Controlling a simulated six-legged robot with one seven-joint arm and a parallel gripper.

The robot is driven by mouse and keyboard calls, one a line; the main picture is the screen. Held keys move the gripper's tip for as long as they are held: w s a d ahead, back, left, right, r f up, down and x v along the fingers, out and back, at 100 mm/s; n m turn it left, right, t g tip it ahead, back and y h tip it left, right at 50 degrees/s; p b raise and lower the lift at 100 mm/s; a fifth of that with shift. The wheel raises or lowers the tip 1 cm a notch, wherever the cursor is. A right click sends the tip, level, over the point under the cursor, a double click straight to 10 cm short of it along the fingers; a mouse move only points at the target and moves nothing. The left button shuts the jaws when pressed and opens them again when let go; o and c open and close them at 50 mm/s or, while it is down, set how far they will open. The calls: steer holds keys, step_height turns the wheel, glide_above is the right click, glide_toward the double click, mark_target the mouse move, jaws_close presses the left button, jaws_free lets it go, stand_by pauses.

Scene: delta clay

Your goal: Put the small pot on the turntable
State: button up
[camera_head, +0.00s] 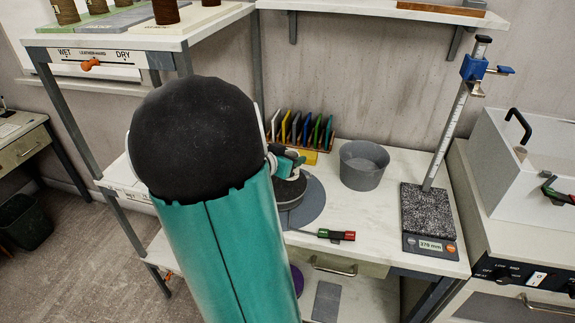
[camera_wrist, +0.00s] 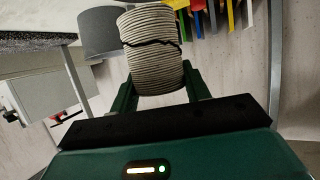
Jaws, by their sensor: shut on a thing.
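In the wrist view, my gripper (camera_wrist: 158,84) is shut on a small pot (camera_wrist: 152,55), a pale, ribbed, coil-like piece with a dark jagged line across its upper part. One finger lies on each side of it. In the head view, my arm hides the pot, and only a small part of my gripper (camera_head: 287,162) shows past the arm's right edge. The turntable (camera_head: 311,203), a round grey disc with a darker round part at its left, is on the white bench just below the gripper, partly hidden by my arm. I cannot tell the gap between pot and turntable.
A grey bucket (camera_head: 364,165) stands right of the turntable. A rack of coloured tiles (camera_head: 300,130) is behind it. A tool with a red and green handle (camera_head: 336,235) lies in front. A height gauge (camera_head: 430,215) stands at the right. A shelf (camera_head: 130,40) rises at the left.

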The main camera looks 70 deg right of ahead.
steer(key=shift+w+d+f, duration=0.1)
steer(key=shift+d+f, duration=0.05)
steer(key=shift+f, duration=0.1)
steer(key=shift+w+f, duration=0.1)
steer(key=shift+f, duration=1.5)
steer(key=o, duration=1)
steer(key=shift+f, duration=0.15)
steer(key=shift+w+r, duration=0.1)
steer(key=shift+r, duration=0.2)
steer(key=v, duration=1.1)
steer(key=shift+a+r, duration=0.1)
steer(key=shift+a, duration=0.3)
